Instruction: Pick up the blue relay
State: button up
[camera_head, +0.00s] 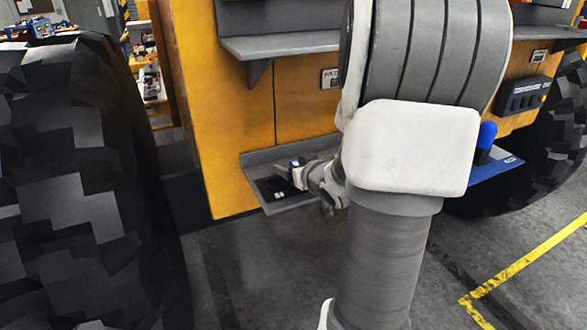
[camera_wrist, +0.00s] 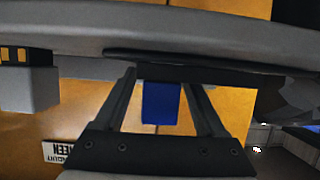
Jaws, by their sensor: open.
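The blue relay (camera_wrist: 161,104) shows in the wrist view as a blue block between the two fingers of my gripper (camera_wrist: 163,88). The wrist view looks upside down, and the block seems to stand on a dark plate (camera_wrist: 240,73) on a grey shelf. Space shows on both sides of the block. In the head view, a small blue patch, likely the relay (camera_head: 294,162), is beside my gripper (camera_head: 300,176) at the low grey shelf (camera_head: 290,203). My gripper is open, and my arm hides part of the shelf there.
The shelf is fixed to an orange panel (camera_head: 235,110), with another grey shelf (camera_head: 285,43) above. At right, a blue object (camera_head: 487,136) stands on a blue shelf (camera_head: 497,168). Large black tyres (camera_head: 85,190) flank the panel. Yellow lines (camera_head: 525,262) mark the floor.

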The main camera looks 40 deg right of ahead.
grip_shut()
dwell(0.4)
